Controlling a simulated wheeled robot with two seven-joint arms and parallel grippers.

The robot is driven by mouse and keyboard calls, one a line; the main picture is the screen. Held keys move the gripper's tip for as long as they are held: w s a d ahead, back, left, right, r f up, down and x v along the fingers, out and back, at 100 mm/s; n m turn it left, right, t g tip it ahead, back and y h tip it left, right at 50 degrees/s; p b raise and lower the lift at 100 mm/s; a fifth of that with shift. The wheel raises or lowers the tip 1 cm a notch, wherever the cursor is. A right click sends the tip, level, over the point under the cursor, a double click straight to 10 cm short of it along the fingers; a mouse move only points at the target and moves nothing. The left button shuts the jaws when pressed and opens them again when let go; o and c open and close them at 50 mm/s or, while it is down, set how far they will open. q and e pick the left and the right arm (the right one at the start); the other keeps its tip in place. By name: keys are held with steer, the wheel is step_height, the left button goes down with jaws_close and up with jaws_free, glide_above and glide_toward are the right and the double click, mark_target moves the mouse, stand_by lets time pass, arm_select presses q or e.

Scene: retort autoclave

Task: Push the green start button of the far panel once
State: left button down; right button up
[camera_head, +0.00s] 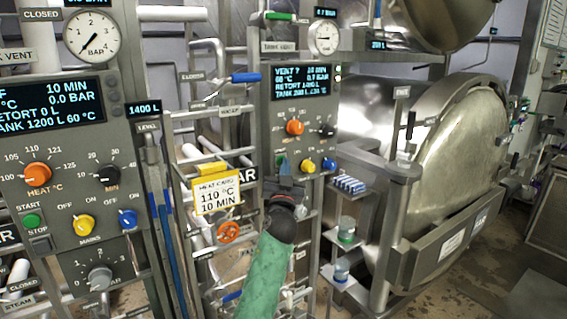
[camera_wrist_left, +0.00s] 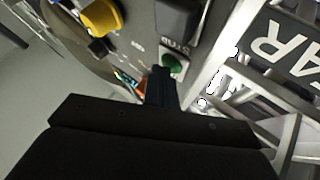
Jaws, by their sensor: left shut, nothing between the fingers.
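The far panel (camera_head: 297,112) is a grey upright plate with a display, a gauge and knobs. Its green start button (camera_head: 281,160) shows just above my left gripper (camera_head: 285,172); its lower part is covered. In the left wrist view the green button (camera_wrist_left: 174,63) sits in a pale frame, right beside the tip of my left gripper (camera_wrist_left: 162,72). The fingers are shut and empty and point at the panel. I cannot tell whether the tip touches the button. My right gripper is out of view.
A yellow knob (camera_head: 308,166) and a blue knob (camera_head: 329,164) sit right of the button. A yellow-edged heat card (camera_head: 218,197) hangs to the left. The near panel (camera_head: 60,150) has its own green button (camera_head: 32,221). A large steel retort (camera_head: 455,150) stands right.

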arm_select(q)
steer(key=shift+s+d, duration=0.55)
steer(key=shift+s, duration=0.3)
steer(key=shift+s+d+f, duration=0.1)
